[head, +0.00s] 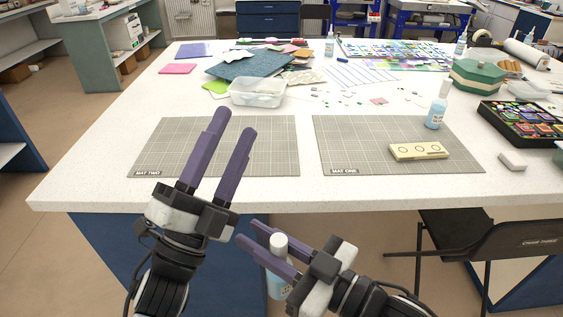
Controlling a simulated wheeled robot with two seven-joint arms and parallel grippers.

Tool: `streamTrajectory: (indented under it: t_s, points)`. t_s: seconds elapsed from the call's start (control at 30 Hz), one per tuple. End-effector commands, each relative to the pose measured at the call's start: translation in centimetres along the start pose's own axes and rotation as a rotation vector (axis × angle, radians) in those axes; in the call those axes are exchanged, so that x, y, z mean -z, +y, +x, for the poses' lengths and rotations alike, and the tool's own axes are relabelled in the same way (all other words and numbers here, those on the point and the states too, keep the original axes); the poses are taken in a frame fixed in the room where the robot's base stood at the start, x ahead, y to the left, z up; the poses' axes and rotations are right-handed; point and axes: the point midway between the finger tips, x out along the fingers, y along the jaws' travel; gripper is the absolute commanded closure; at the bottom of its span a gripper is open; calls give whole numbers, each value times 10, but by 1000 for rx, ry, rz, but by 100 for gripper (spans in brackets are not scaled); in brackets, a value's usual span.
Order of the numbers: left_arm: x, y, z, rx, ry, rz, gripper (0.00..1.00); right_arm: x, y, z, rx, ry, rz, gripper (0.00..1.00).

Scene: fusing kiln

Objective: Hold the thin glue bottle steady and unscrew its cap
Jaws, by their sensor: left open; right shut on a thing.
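My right gripper (248,232) is shut on a small bottle in front of the table's near edge. The bottle's white top (280,243) shows between the purple fingers, and its pale blue lower body (277,287) shows beneath them. The bottle looks roughly upright; its middle is partly hidden by a finger. My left gripper (235,122) is open and empty, up and to the left of the bottle, its fingers pointing away over the left mat. A second bottle (436,112), pale blue with a white pointed top, stands upright on the table at the right. I cannot read either label clearly.
Grey mats marked MAT TWO (270,150) and MAT ONE (345,150) lie on the white table (80,187). A cream block with round marks (418,151) lies on the right mat. A clear tub (257,93) stands behind. A black chair (500,240) is at the right.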

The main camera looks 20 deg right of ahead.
Motion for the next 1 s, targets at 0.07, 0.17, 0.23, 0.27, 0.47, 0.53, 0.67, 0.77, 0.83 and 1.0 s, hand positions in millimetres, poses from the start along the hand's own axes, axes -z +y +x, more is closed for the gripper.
streamTrajectory:
  t_s: [0.07,0.17,0.23,0.27,0.47,0.53,0.67,0.77,0.83,1.0]
  points:
    - [30,-21,23,64,117,116,58,1,0,0,0,1,0,100]
    - [71,-41,43,147,263,271,58,1,0,0,0,1,0,100]
    - [102,-53,53,212,374,388,58,1,0,0,0,1,0,100]
    - [116,-57,56,241,423,438,58,1,0,0,0,1,0,100]
    - [214,-68,57,491,798,824,58,1,0,0,0,1,0,100]
    - [244,-63,48,599,945,967,58,1,0,0,0,1,0,100]
    - [283,-45,23,814,1219,1209,58,1,0,0,0,1,0,100]
    - [296,-25,1,992,1439,1371,58,1,0,0,0,1,0,100]
    - [295,-10,-14,1120,1599,1466,58,1,0,0,0,1,0,100]
    - [261,20,-39,1428,2019,1613,58,1,0,0,0,1,0,100]
